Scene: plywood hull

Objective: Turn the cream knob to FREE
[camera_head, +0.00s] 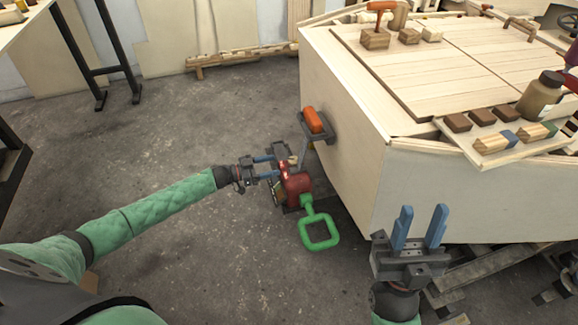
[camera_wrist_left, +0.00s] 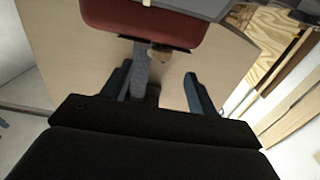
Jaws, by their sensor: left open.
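The cream knob (camera_head: 292,160) is a small pale piece on the red device (camera_head: 297,184) beside the plywood hull. In the left wrist view the knob (camera_wrist_left: 160,55) shows tan below the red housing (camera_wrist_left: 150,22), beside a grey bar (camera_wrist_left: 141,68). My left gripper (camera_head: 276,166) is open, its blue fingers pointing at the device. In the wrist view its fingers (camera_wrist_left: 157,78) stand apart on either side of the bar and the knob, which lies a little beyond them. My right gripper (camera_head: 422,208) is open and empty, pointing up. No FREE marking is readable.
A green square handle (camera_head: 320,244) hangs from the red device. An orange piece (camera_head: 314,120) sits in a dark bracket on the hull wall (camera_head: 350,150). Blocks and a brown bottle (camera_head: 541,97) stand on the hull top.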

